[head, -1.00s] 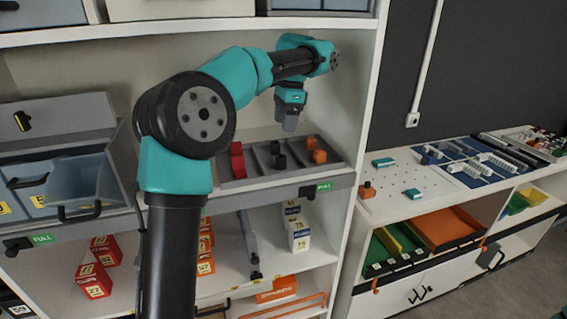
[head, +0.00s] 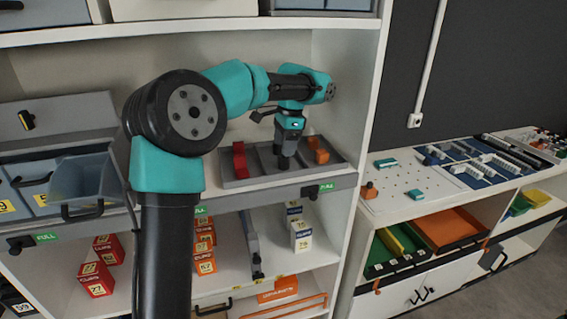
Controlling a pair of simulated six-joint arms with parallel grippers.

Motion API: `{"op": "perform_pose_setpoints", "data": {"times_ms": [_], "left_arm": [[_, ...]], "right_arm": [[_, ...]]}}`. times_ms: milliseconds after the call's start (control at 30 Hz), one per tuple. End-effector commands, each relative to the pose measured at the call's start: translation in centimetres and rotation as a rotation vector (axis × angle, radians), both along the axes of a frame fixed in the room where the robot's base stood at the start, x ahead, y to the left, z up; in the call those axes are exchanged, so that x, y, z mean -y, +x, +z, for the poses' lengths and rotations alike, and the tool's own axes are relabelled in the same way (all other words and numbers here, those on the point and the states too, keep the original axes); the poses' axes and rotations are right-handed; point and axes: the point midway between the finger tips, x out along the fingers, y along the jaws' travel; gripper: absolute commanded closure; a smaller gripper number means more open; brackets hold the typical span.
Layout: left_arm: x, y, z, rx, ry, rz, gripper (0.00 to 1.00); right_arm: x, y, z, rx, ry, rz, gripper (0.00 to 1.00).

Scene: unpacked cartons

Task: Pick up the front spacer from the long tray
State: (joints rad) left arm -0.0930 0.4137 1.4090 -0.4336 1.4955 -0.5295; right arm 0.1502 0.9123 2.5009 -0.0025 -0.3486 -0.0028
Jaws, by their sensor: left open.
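The long tray (head: 240,183) is a grey, divided tray on the shelf. Red spacers (head: 239,160) stand in its left part, and two orange spacers (head: 321,157) stand in its right part, one behind the other. The black spacers of the middle part are mostly hidden by my left gripper, and I cannot tell their dark shapes from its fingers. My left gripper (head: 284,162) points down into the middle of the tray, at the black spacers. It is open; whether it touches a spacer cannot be seen. My right gripper is out of view.
The shelf's right upright (head: 362,130) stands close beside the tray, and another shelf board (head: 180,31) runs above my arm. Blue bins (head: 85,185) stand to the left. Red boxes (head: 95,278) and white boxes (head: 299,233) stand on the shelf below.

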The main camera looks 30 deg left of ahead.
Motion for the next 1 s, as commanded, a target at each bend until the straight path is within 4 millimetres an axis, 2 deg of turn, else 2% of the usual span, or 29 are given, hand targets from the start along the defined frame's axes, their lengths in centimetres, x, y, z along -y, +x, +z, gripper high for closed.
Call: {"op": "perform_pose_setpoints", "data": {"times_ms": [300,400,867,1000], "left_arm": [[0.1,-0.8,-3.9,-0.002,0.001,0.000,0.36],[0.1,-0.8,-4.5,-0.001,-0.001,0.000,0.36],[0.1,-0.8,-4.6,0.000,0.000,0.000,0.36],[0.1,-0.8,-4.6,0.000,0.000,0.000,0.47]], "right_arm": [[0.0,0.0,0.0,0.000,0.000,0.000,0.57],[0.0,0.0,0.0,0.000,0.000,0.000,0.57],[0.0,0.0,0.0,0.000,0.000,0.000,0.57],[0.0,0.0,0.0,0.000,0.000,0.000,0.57]]}}
